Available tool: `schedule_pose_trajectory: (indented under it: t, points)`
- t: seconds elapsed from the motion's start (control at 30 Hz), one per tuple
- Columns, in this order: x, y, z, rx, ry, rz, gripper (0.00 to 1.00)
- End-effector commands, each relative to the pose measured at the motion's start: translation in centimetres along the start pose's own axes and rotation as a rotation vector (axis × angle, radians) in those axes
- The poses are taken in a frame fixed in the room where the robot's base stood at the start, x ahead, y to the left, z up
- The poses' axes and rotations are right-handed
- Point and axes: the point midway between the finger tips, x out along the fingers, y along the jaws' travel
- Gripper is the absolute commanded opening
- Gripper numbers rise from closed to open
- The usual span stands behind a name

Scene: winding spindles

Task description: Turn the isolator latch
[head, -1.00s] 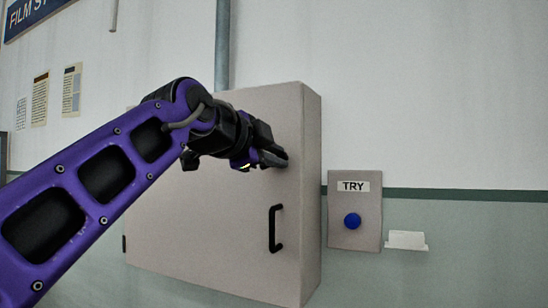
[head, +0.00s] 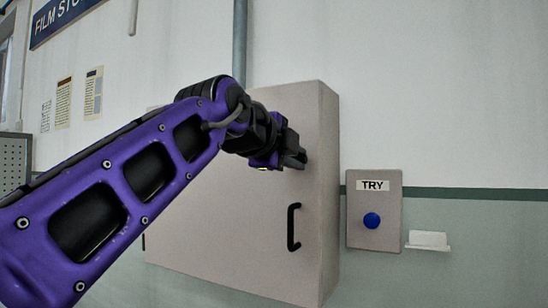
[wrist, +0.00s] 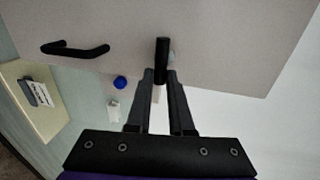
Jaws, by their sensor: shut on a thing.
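My wrist and fingers hide the latch there. The door looks closed.
Right of the cabinet is a grey box marked TRY (head: 358,210) with a blue button (head: 371,220). A small white wall holder (head: 428,241) is further right. The handle also shows in the wrist view (wrist: 75,49), beside a pale shelf (wrist: 45,125).

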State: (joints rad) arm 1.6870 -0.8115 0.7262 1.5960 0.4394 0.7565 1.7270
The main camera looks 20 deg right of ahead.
Motion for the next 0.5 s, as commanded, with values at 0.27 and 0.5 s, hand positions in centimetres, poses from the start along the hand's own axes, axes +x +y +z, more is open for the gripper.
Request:
schedule_pose_trajectory:
  t: [0.27, 0.5]
  points:
    - [0.0, 0.06, 0.1, 0.001, -0.002, 0.001, 0.34]
    - [0.0, 0.02, 0.05, 0.0, -0.001, 0.001, 0.5]
